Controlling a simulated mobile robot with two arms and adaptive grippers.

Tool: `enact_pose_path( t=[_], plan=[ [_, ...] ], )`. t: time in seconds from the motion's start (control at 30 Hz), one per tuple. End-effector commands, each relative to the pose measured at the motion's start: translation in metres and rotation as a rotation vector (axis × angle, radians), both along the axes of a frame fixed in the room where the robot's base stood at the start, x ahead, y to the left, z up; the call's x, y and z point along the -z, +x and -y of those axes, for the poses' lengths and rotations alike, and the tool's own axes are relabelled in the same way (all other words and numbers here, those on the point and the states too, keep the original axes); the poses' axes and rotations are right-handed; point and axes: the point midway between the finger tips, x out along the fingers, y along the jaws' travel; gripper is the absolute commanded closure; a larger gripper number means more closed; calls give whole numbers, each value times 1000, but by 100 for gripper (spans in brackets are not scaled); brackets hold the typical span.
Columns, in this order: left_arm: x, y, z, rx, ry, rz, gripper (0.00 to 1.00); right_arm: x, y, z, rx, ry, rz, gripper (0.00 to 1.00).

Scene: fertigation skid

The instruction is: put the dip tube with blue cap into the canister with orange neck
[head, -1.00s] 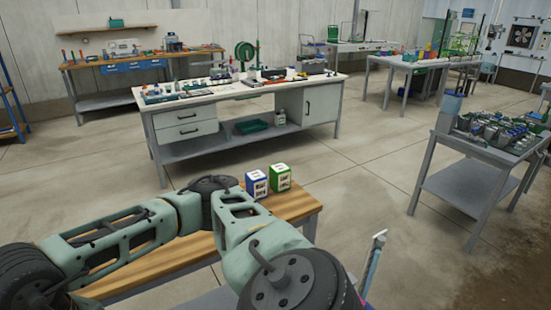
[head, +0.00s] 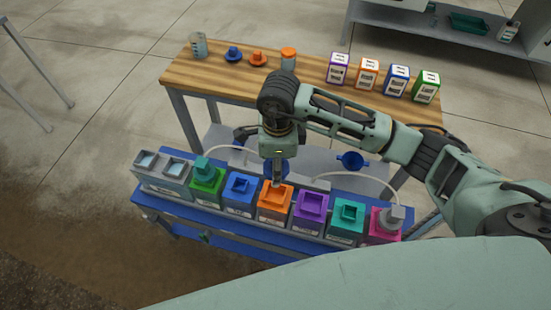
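My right gripper (head: 278,183) comes down from the arm at the right, directly over the canister with orange neck (head: 275,212). The canister stands in the middle of a row, with a square neck on top. A round blue cap (head: 269,171) shows around the fingers, just above and behind the neck. The fingers look closed on this blue-capped dip tube. The tube below the cap is hidden or too small to see, so I cannot tell whether it enters the neck.
Green (head: 207,181), blue (head: 238,195), purple (head: 309,212), teal (head: 347,220) and magenta (head: 384,225) canisters stand close beside it. White hoses run behind. Another blue round piece (head: 351,160) lies behind. A wooden table (head: 215,75) holds boxes and small parts.

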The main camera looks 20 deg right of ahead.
Motion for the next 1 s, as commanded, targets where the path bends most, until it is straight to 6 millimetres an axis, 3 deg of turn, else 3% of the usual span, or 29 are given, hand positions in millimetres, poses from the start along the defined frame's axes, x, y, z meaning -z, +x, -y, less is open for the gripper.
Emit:
enact_pose_path(
  t=[0.1,0.27,0.53,1.0],
  plan=[
    [-9,1,-1,0,1,1,60,8,0,-4,182,-7,-12,78],
    [-10,-6,3,2,-3,-8,60,17,1,-5,296,-13,-15,77],
    [0,-16,14,7,-16,-24,60,30,1,-5,306,-13,-14,77],
    [38,-13,9,5,-9,-19,60,76,1,-4,303,-15,-13,77]
  ],
)
